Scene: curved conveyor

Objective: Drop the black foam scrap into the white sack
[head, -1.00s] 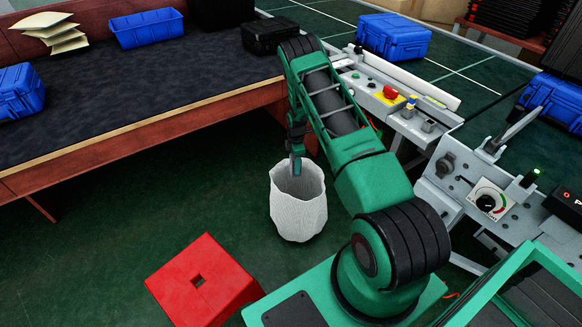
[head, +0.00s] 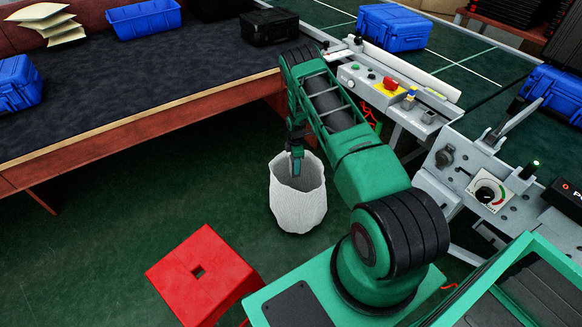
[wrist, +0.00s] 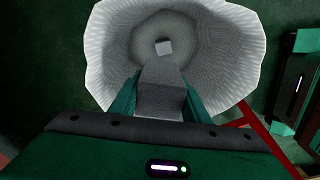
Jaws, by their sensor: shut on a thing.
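The white sack (head: 298,205) stands open and upright on the green floor. My gripper (head: 296,170) points down at the sack's mouth, its tips at about rim level in the head view. In the wrist view, my gripper (wrist: 160,92) is shut on the foam scrap (wrist: 162,98), which looks dark grey and sits between the green fingers. The scrap is over the sack's opening, and the sack's pale rim (wrist: 100,60) surrounds it. The scrap is hard to make out in the head view.
A red stool (head: 200,275) stands left of my base. A dark-topped bench (head: 120,95) with a blue bin (head: 145,20) runs behind the sack. A grey control panel (head: 395,95) is on the right. Green floor is clear left of the sack.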

